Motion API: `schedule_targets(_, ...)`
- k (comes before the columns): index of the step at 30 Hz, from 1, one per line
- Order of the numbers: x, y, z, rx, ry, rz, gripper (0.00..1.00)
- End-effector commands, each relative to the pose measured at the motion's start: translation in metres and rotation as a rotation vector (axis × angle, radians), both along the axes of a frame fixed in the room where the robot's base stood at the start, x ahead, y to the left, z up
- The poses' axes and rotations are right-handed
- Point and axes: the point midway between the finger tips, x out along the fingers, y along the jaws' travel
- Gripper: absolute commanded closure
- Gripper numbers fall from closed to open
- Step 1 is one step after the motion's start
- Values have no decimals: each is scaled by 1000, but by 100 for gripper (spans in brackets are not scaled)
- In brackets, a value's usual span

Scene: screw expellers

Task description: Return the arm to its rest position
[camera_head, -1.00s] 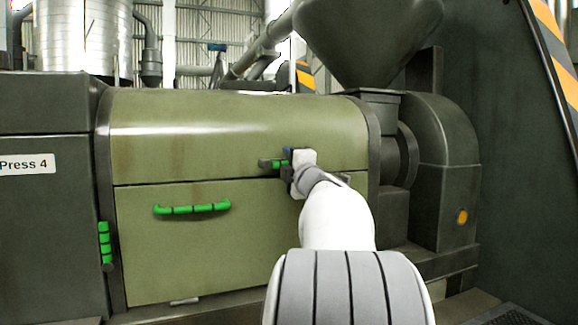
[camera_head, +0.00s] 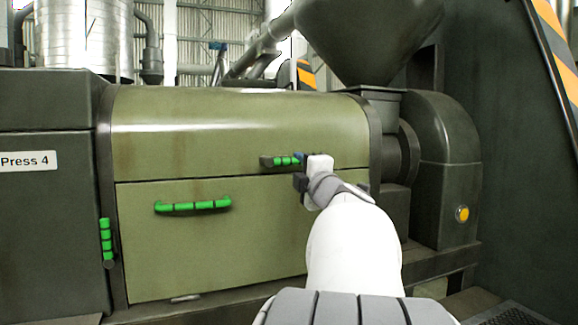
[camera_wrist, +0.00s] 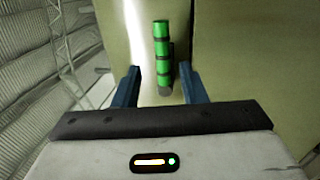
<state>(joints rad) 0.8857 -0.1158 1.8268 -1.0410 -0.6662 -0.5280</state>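My gripper (camera_head: 298,168) is in front of the right part of the olive-green press cover. In the wrist view, my gripper (camera_wrist: 158,80) has its two blue fingers spread wide apart, with nothing held between them. A green ribbed handle (camera_head: 284,161) on the upper cover panel shows just left of the gripper. In the wrist view, the same handle (camera_wrist: 163,55) lies ahead of the gap between the fingers; the exact distance is unclear. My white arm reaches in from the lower right and hides part of the lower panel.
The lower panel (camera_head: 225,250) has a green bar handle (camera_head: 193,205). Another green handle (camera_head: 106,242) stands upright at the left edge. A dark hopper (camera_head: 365,40) and rounded housing (camera_head: 440,160) are at right. A grey cabinet (camera_head: 50,210) labelled Press 4 is at left.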

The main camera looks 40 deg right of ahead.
Motion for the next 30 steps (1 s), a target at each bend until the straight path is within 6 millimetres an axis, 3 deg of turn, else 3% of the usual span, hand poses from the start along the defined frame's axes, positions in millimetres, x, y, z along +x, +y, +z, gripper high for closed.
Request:
schedule_targets(5, -7, 3, -2, 1, 1, 0, 62)
schedule_targets(21, -5, 6, -1, 32, -1, -6, 62)
schedule_targets(26, 8, 30, -11, 254, 3, -55, 62)
schedule_targets(30, 13, 70, -49, 578, 62, -133, 62)
